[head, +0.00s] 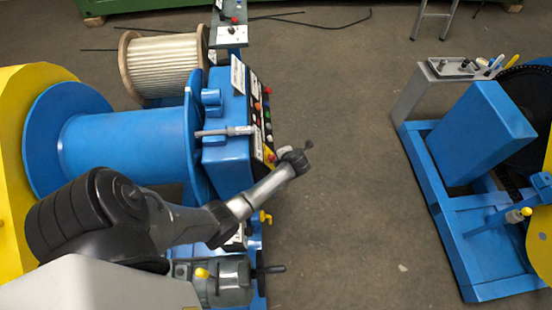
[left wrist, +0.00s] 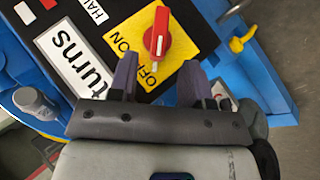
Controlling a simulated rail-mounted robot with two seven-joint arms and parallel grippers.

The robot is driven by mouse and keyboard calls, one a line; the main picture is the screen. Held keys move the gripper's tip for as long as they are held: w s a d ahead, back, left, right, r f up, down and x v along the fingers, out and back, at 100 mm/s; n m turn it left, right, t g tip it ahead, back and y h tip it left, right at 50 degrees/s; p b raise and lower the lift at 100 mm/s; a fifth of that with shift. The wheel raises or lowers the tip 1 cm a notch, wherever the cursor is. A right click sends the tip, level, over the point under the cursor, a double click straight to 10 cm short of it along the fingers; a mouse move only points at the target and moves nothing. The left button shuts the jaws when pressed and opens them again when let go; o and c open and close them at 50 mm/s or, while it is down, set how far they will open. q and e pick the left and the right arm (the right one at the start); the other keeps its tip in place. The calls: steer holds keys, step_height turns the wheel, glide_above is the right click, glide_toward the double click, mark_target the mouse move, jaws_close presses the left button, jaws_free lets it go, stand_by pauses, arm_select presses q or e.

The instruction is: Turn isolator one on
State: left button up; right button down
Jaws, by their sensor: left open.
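The isolator is a red rotary switch (left wrist: 157,32) on a yellow plate (left wrist: 188,42) in the left wrist view. Its red handle stands nearly upright in the picture, its lower end towards the OFF lettering; ON is to its left. My left gripper (left wrist: 158,82) is open and empty, its two dark fingers below the handle, one to each side in the picture. I cannot tell the gap in depth. In the head view my left gripper (head: 300,158) is beside the blue control cabinet's right edge, near a small yellow plate (head: 268,154). My right gripper is not in view.
The blue cabinet (head: 222,165) carries several coloured buttons and a white label plate (left wrist: 80,55). A grey knob (left wrist: 35,102) and a yellow lever (left wrist: 243,40) are close to the gripper. Open floor (head: 345,190) lies to the right, before another blue machine (head: 480,130).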

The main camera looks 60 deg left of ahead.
mark_target(274, 157)
arm_select(q)
steer(key=b+x, duration=0.1)
steer(key=x, duration=0.4)
steer(key=shift+a+f, duration=0.45)
steer(key=shift+c, duration=0.3)
jaws_close()
